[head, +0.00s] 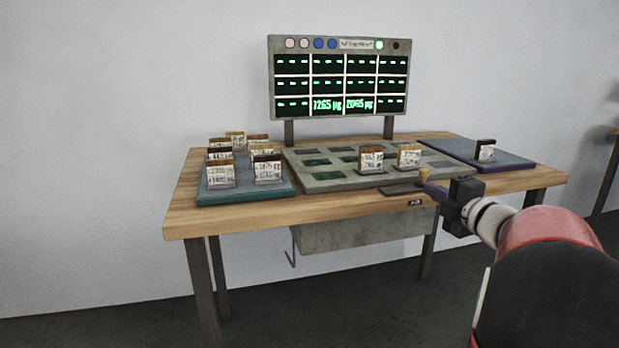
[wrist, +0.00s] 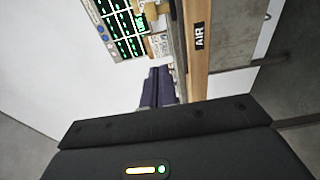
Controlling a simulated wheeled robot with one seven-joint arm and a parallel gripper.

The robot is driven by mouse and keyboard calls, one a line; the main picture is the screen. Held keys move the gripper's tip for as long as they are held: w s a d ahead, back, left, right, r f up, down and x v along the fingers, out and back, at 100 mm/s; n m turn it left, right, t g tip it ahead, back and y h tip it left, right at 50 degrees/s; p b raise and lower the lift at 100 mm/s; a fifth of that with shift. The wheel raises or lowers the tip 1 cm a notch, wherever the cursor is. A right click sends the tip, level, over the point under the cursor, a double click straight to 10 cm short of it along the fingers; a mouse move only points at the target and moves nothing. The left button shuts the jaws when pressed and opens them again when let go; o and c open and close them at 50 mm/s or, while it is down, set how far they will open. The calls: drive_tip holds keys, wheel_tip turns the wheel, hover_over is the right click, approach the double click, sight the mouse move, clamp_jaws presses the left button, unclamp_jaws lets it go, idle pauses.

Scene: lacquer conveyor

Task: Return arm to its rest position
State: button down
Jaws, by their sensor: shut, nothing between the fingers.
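My arm reaches in from the lower right of the head view, with a red and black link nearest the camera. My gripper (head: 430,188) is at the table's front edge, right of the middle. Its purple fingers also show in the wrist view (wrist: 157,80), close together with nothing held. In the head view the fingertips overlap the area by a small tan knob (head: 424,174); I cannot tell whether they touch it. The wooden table (head: 300,214) stands ahead against the wall.
A grey slotted board (head: 330,181) holds two labelled cards (head: 371,160). A teal tray (head: 246,192) at left holds several cards. A purple-edged tray (head: 455,150) at right holds one card (head: 485,150). A display panel (head: 340,78) stands behind. Floor in front is clear.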

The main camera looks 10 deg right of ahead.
drive_tip(key=s+a+r+m+g+h, duration=0.1)
drive_tip(key=s+a+r+m+h, duration=0.15)
drive_tip(key=a+m+h, duration=0.65)
drive_tip(key=s+a+f+m+g+y, duration=0.3)
drive_tip(key=s+a+f+m+g, duration=0.2)
drive_tip(key=s+a+f, duration=0.3)
drive_tip(key=s+a+f+m+g+y, duration=0.3)
drive_tip(key=s+a+f, duration=0.6)
drive_tip(key=s, duration=0.6)
drive_tip(key=f+m+g, duration=0.1)
drive_tip(key=m+g, duration=0.1)
drive_tip(key=g, duration=0.1)
drive_tip(key=shift+s+a+f+m, duration=0.2)
drive_tip(key=shift+s+m, duration=0.1)
drive_tip(key=shift+s, duration=0.1)
idle(1.4)
